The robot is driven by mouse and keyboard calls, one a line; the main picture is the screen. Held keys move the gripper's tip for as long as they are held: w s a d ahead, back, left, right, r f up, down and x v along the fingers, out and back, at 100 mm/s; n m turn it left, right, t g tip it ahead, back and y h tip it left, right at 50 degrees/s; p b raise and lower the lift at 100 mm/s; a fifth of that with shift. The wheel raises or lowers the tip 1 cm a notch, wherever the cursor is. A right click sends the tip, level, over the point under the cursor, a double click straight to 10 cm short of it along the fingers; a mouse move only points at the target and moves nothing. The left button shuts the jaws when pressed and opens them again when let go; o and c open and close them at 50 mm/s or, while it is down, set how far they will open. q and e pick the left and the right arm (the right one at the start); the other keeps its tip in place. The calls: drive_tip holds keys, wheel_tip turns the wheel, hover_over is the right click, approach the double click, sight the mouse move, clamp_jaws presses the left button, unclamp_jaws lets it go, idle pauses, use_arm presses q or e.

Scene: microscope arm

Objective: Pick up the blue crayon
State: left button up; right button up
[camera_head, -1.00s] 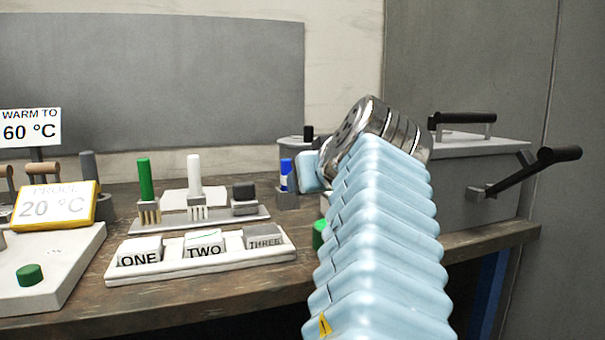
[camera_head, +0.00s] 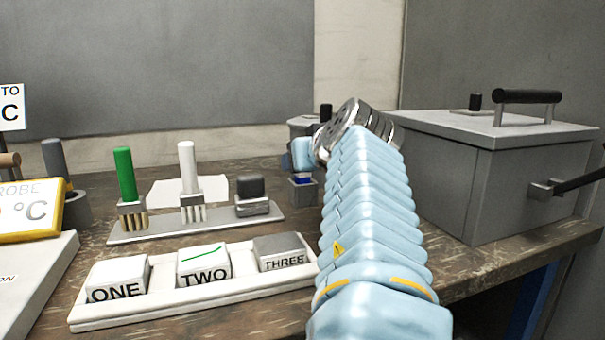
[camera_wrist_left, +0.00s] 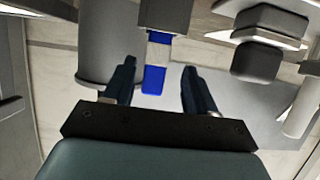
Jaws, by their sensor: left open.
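The blue crayon (camera_wrist_left: 153,80) has a pale band and stands in a grey holder (camera_wrist_left: 166,15). In the left wrist view its free end lies in the gap between the two dark fingers of my left gripper (camera_wrist_left: 158,66), with room visible on both sides. The left gripper is open. In the head view only a small bit of the blue crayon (camera_head: 304,180) shows above its holder (camera_head: 303,193); my light-blue arm hides the rest. The left fingers cannot be made out there. My right gripper is not in view.
A green crayon (camera_head: 125,174) and a white crayon (camera_head: 187,167) stand in holders left of the arm, beside a dark block (camera_head: 251,187). A tray (camera_head: 200,303) with blocks ONE, TWO and THREE lies in front. A grey lidded box (camera_head: 480,165) stands close on the right.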

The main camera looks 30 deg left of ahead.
use_arm(q)
drive_tip(key=x, duration=0.5)
drive_tip(key=shift+w+d+f, duration=0.15)
drive_tip(key=shift+w+f, duration=0.1)
drive_tip(key=shift+f, duration=0.05)
drive_tip(key=shift+c, duration=0.4)
clamp_jaws()
